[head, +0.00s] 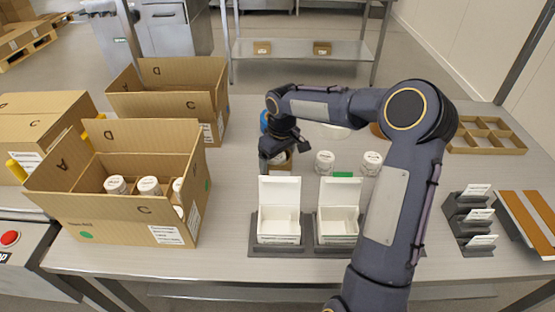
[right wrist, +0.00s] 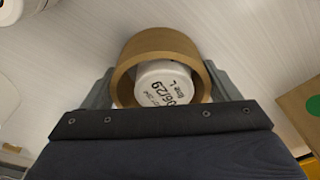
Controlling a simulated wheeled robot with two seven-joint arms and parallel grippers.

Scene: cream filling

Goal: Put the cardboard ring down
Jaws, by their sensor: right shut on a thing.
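The brown cardboard ring (right wrist: 188,45) is between the two fingers of my right gripper (right wrist: 160,85) in the right wrist view. The gripper is shut on it. A white jar with printed lid (right wrist: 166,84) shows inside the ring, so the ring is around or above it; I cannot tell how far down it sits. In the head view my right gripper (head: 277,155) is at the middle of the table, and the ring (head: 286,162) is partly hidden by it. My left gripper is not in view.
Two white jars (head: 325,162) (head: 371,162) stand right of the gripper. Two open white boxes (head: 279,228) (head: 338,226) are in front. A large carton (head: 130,208) with jars is at left; a divided tray (head: 488,142) and a black card rack (head: 468,228) are at right.

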